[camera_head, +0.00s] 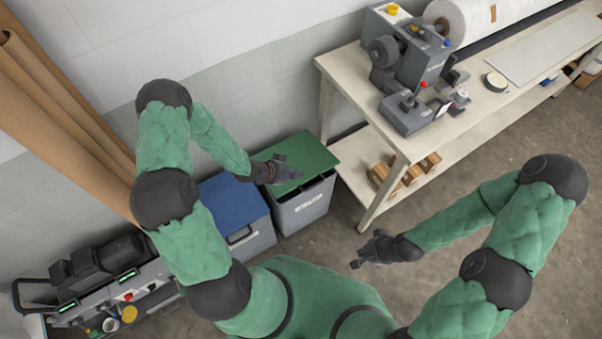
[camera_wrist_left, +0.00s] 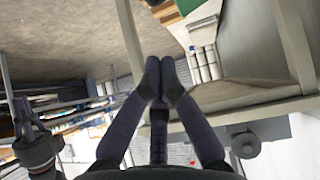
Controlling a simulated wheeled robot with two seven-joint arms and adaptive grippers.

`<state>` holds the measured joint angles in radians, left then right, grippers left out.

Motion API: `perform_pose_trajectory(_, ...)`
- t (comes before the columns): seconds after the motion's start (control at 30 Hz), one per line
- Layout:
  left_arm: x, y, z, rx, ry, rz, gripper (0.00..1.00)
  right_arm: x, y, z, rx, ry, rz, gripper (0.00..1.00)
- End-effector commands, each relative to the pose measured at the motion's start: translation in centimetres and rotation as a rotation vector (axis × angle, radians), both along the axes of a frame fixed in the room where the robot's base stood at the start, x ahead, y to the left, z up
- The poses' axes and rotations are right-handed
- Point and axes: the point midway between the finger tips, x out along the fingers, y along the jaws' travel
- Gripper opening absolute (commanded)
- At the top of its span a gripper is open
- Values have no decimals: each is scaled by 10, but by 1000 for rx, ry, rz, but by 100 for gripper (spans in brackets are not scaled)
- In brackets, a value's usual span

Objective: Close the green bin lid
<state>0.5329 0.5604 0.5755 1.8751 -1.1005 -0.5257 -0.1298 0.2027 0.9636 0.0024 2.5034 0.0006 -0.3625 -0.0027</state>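The green lid (camera_head: 309,152) sits over the grey bin (camera_head: 302,210) that has a white label on its front. The lid looks close to level, with a dark gap between its front edge and the bin's rim. My left gripper (camera_head: 290,172) is at the lid's left front part, over its top in the picture; I cannot tell whether it touches. In the left wrist view its two fingertips (camera_wrist_left: 159,75) are together with nothing visible between them. My right gripper (camera_head: 366,249) is open and empty, over the floor to the right of the bin.
A bin with a blue lid (camera_head: 233,199) stands close on the left. A workbench (camera_head: 357,85) with a machine (camera_head: 408,62) and a white roll (camera_head: 470,15) stands at the right. Brown rolls (camera_head: 60,100) lean at the left wall, above a tool cart (camera_head: 105,290). The floor at right is clear.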

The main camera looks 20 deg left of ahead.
Motion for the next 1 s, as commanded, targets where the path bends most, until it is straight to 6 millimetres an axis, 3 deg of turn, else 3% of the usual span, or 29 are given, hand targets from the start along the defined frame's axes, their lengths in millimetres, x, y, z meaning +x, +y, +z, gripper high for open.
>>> perform_pose_trajectory(0.47,44,-43,-64,-1,3,-2,0,0,0,-26,0,0,0,0)
perform_pose_trajectory(0.7,43,-45,-94,-1,3,1,0,0,0,-35,0,0,0,0)
perform_pose_trajectory(1.0,43,-46,-102,0,2,0,0,0,0,-37,0,0,0,0)
